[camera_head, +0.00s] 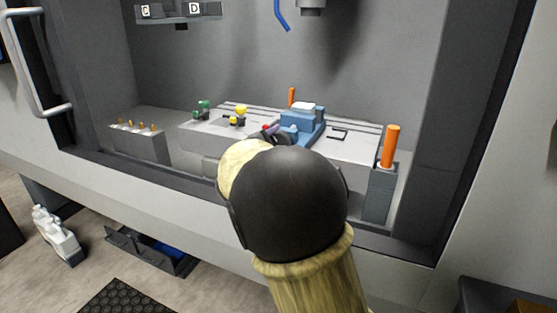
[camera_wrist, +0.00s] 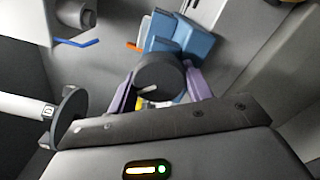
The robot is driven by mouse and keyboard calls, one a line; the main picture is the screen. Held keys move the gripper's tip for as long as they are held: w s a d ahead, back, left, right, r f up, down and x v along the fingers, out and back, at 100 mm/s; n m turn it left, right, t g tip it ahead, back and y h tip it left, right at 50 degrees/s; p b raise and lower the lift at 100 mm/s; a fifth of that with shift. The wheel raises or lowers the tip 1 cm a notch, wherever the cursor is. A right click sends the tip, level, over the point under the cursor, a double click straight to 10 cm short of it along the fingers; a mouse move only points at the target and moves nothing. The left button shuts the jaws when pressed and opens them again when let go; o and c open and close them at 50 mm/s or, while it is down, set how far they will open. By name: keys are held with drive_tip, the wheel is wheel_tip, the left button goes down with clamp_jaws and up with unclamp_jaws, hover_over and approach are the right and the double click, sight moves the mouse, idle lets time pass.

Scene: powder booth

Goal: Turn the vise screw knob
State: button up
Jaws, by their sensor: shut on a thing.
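The blue vise (camera_head: 303,124) stands on the grey slotted table inside the booth, with a pale block on its top; it also shows in the wrist view (camera_wrist: 190,42). The dark round screw knob (camera_wrist: 159,78) is at the vise's near end, with a pale mark near its lower edge. My gripper (camera_wrist: 158,92) is shut on the knob, its purple fingers on the knob's left and right sides. In the head view my arm covers most of the gripper (camera_head: 268,131) and hides the knob's lower part.
Green (camera_head: 202,109) and yellow (camera_head: 240,112) parts sit on the table left of the vise. An orange cylinder (camera_head: 391,146) stands on a grey post at the right. A small holder (camera_head: 142,146) with several orange-tipped pieces is at the left. A blue hose (camera_head: 281,15) hangs above.

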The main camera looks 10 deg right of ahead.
drive_tip(key=m+b, duration=0.2)
drive_tip(key=b, duration=0.2)
drive_tip(key=m+b, duration=0.2)
drive_tip(key=b, duration=0.3)
drive_tip(key=m+b, duration=0.3)
drive_tip(key=b, duration=0.2)
drive_tip(key=shift+f, duration=0.4)
drive_tip(key=m+b, duration=0.2)
drive_tip(key=b, duration=0.2)
drive_tip(key=shift+r+m, duration=0.15)
drive_tip(key=shift+m, duration=0.25)
drive_tip(key=shift+r+m+b, duration=0.2)
drive_tip(key=shift+m+b, duration=0.6)
drive_tip(key=shift+b, duration=0.4)
drive_tip(key=shift+r, duration=0.1)
drive_tip(key=o, duration=1)
drive_tip(key=shift+r, duration=0.1)
drive_tip(key=p+v, duration=0.2)
drive_tip(key=v, duration=1.5)
drive_tip(key=shift+s+a, duration=0.1)
drive_tip(key=shift+s, duration=0.05)
